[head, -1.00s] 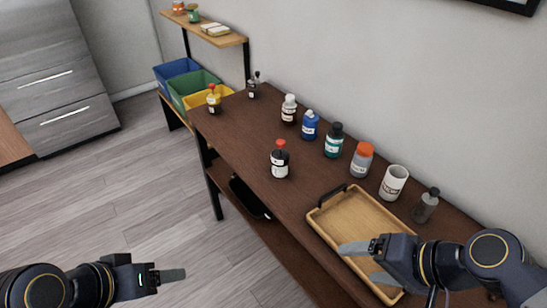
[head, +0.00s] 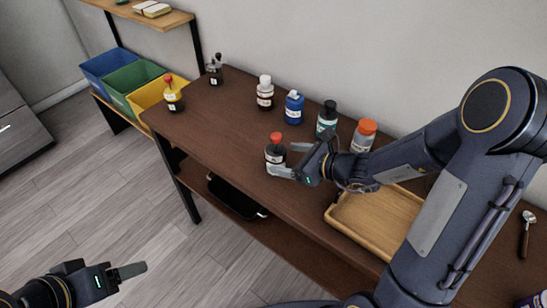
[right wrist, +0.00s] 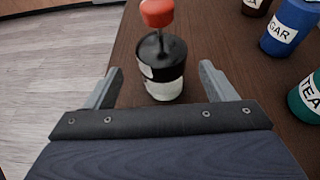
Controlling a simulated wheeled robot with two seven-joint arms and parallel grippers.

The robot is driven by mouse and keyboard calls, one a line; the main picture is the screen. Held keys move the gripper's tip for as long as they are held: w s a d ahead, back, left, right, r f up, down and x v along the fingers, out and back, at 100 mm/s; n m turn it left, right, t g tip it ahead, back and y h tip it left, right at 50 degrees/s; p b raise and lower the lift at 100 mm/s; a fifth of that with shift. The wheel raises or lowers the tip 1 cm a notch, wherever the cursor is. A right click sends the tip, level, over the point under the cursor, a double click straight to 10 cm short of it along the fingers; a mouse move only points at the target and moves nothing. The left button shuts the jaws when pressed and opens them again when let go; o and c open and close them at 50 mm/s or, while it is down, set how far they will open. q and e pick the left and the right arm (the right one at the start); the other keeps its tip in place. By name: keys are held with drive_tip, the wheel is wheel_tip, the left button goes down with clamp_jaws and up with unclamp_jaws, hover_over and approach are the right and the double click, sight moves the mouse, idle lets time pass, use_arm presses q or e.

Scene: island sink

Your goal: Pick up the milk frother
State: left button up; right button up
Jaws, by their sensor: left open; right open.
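A black and white labelled jar with a red knob on a thin stem, which looks like the milk frother (head: 275,154), stands upright on the brown table. It also shows in the right wrist view (right wrist: 162,82). My right gripper (head: 284,160) is open at the jar, with one finger on each side of it. In the right wrist view the fingers (right wrist: 160,69) are apart and gaps show between them and the jar. The jar's label is not readable. My left gripper (head: 128,271) is open and empty, low at the left, away from the table.
Several bottles stand along the back, including a blue one (head: 293,107) and a teal one (head: 327,118). A wooden tray (head: 375,222) lies to the right, partly behind my right arm. The table around the jar is clear.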

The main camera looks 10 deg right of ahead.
sight(276, 154)
drive_tip(key=x, duration=0.4)
drive_tip(key=shift+w+a+f, duration=0.1)
drive_tip(key=shift+w+f, duration=0.05)
drive_tip(key=shift+w, duration=0.25)
drive_tip(key=c, duration=1.1)
